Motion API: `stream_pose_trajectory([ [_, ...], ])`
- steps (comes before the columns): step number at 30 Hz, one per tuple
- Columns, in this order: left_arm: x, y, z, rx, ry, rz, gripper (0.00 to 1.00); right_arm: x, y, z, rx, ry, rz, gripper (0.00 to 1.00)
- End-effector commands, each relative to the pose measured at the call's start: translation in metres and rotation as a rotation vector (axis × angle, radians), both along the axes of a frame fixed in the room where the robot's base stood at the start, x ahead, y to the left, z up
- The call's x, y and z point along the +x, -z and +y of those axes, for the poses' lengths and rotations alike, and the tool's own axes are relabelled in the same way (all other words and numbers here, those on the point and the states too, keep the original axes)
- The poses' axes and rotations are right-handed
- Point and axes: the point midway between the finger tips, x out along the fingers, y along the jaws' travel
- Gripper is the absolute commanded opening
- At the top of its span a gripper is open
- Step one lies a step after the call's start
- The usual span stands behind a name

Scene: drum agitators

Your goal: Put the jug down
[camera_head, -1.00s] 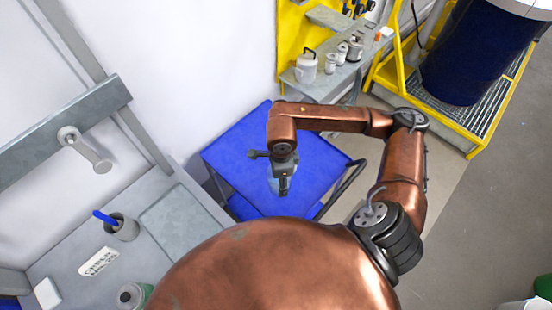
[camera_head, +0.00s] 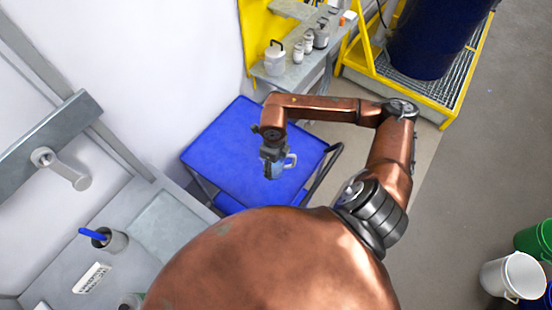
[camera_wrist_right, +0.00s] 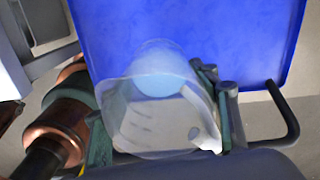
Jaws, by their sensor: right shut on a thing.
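The jug is a clear, see-through vessel with a handle and pale blue content; in the right wrist view the jug (camera_wrist_right: 160,112) sits between my right gripper's fingers (camera_wrist_right: 158,125). In the head view my right gripper (camera_head: 273,160) is shut on the jug (camera_head: 279,168), which is partly hidden by the gripper and appears over the blue cart top (camera_head: 225,150). The blue top also shows in the wrist view (camera_wrist_right: 190,35), behind the jug. I cannot tell whether the jug touches it. My left gripper is not in view.
The cart top looks bare around the jug. A dark handle (camera_head: 325,172) is on its right side. A grey bench (camera_head: 165,225) is at lower left. A shelf with white containers (camera_head: 275,58) and a yellow drum stand (camera_head: 420,100) stand behind. Buckets (camera_head: 513,275) are at lower right.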

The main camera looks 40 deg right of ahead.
Motion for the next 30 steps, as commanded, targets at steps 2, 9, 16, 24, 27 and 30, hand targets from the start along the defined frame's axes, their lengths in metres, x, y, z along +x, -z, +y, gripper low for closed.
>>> stream_pose_trajectory([
  [2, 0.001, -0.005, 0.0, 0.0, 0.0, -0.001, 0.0, 0.011, 0.007, -0.015, -0.001, 0.006, 0.003, 0.27],
  [9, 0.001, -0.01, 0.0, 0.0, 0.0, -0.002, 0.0, 0.033, 0.047, -0.042, 0.002, 0.002, 0.001, 0.27],
  [16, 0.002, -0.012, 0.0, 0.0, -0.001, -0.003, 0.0, 0.041, 0.063, -0.051, 0.002, -0.002, 0.0, 0.27],
  [24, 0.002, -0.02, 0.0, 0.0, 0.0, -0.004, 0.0, 0.043, 0.089, -0.055, 0.002, 0.0, 0.002, 0.27],
  [27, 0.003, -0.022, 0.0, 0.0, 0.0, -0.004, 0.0, 0.043, 0.098, -0.055, 0.003, -0.002, 0.0, 0.27],
  [30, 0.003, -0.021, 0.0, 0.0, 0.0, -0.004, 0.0, 0.044, 0.1, -0.056, 0.001, -0.003, 0.0, 0.27],
])
